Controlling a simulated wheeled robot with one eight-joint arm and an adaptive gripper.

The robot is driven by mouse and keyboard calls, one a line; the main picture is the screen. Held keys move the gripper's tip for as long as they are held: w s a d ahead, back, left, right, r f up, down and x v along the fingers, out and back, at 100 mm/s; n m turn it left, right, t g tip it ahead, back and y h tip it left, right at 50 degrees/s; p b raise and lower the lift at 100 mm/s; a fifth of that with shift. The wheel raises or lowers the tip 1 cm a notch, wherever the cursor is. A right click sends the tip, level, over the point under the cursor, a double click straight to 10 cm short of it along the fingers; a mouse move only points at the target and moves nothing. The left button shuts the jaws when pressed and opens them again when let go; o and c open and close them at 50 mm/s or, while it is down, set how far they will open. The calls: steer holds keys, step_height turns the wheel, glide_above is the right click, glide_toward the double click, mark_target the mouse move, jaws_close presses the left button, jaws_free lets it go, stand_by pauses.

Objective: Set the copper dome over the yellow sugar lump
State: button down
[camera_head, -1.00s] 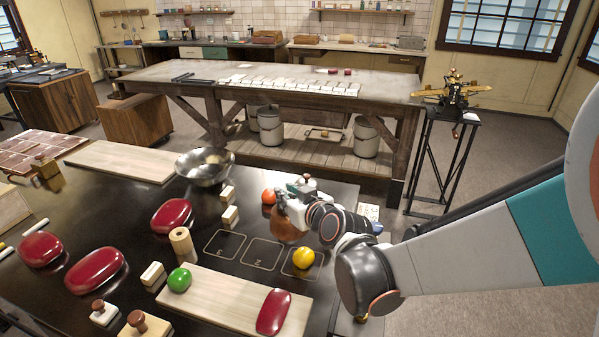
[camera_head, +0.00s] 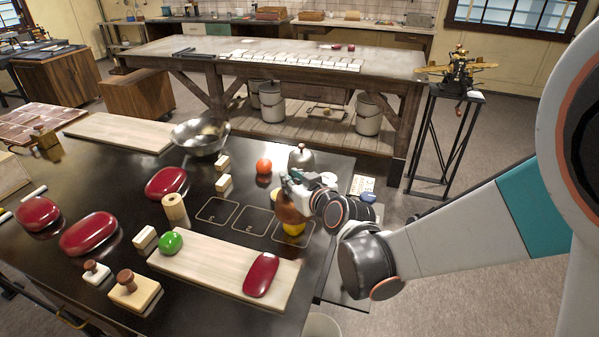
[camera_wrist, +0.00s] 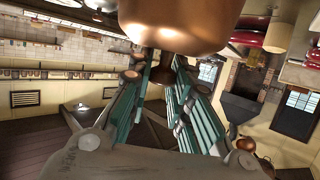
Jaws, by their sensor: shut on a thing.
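The copper dome (camera_head: 288,209) hangs from my gripper (camera_head: 292,180), which is shut on its knob. In the wrist view the dome (camera_wrist: 180,22) fills the top, and the fingers (camera_wrist: 165,75) close around the knob. The yellow sugar lump (camera_head: 293,229) sits on the rightmost outlined square of the dark table. In the head view the dome covers the lump's upper part, and its lower part shows below the rim. I cannot tell the exact gap between rim and lump.
An orange ball (camera_head: 264,166) and a silver dome (camera_head: 300,157) stand behind the dome. A pale board (camera_head: 215,266) in front bears a green ball (camera_head: 170,242) and a red oval piece (camera_head: 261,274). The other two outlined squares (camera_head: 233,217) are empty.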

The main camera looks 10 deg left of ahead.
steer(key=shift+f+b, duration=2.85)
steer(key=shift+f, duration=0.75)
steer(key=c, duration=1.4)
jaws_free()
steer(key=shift+r, duration=0.15)
